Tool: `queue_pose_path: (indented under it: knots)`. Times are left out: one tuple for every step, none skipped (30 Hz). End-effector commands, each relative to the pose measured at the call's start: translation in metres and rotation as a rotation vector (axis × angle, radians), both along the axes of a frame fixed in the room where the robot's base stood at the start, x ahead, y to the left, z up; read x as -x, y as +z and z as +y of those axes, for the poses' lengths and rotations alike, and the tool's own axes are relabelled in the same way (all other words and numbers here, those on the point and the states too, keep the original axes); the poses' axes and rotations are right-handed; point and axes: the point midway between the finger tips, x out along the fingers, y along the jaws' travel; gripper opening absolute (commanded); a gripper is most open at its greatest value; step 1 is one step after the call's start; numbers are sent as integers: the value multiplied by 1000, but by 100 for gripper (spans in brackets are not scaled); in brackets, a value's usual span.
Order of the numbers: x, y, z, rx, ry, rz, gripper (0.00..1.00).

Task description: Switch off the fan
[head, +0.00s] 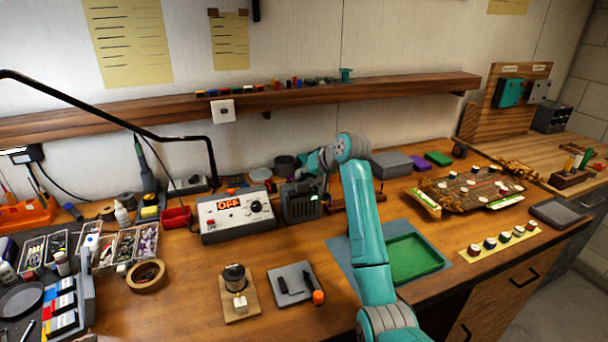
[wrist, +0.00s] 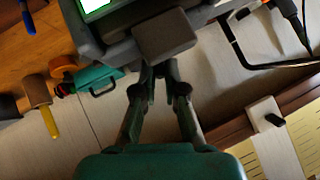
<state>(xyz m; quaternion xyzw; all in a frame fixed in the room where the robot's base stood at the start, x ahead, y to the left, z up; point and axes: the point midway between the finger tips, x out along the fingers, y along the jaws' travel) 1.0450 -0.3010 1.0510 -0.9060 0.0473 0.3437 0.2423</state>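A dark grey box-shaped unit, which looks like the fan (head: 297,208), stands on the bench at the middle back in the head view, with a small green light on its face. In the wrist view a dark housing (wrist: 115,42) with a bright green-edged panel fills the top, and a grey block (wrist: 165,36) sticks out from it. My gripper (wrist: 160,72) has its fingertips together just below this block; I cannot tell if they touch it. In the head view my gripper (head: 303,172) is just above the unit, its fingers partly hidden. Nothing shows between the fingers.
A white control box (head: 236,229) reading OFF stands left of the unit. A wooden shelf (head: 300,95) runs along the wall above. A green tray (head: 413,257) lies to the right, partly behind my arm. A tape roll (head: 146,275) and parts boxes are at left.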

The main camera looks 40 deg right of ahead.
Motion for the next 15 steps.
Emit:
queue_pose_path:
  knots:
    - [0, 0, 0, 0, 0, 0, 0]
    - [0, 0, 0, 0, 0, 0, 0]
    - [0, 0, 0, 0, 0, 0, 0]
    - [0, 0, 0, 0, 0, 0, 0]
    - [0, 0, 0, 0, 0, 0, 0]
    - [0, 0, 0, 1, 0, 0, 0]
    - [0, 0, 0, 3, -1, 1, 0]
    - [0, 0, 0, 6, -1, 2, 0]
    - [0, 0, 1, 12, 0, 4, 0]
    - [0, 0, 1, 17, 0, 6, 0]
    - [0, 0, 1, 24, 0, 8, 0]
    - [-1, 1, 2, 35, 0, 11, 0]
    - [-1, 1, 3, 46, 0, 14, 0]
    - [-1, 1, 4, 59, 1, 18, 0]
    - [-1, 1, 5, 78, 3, 23, 0]
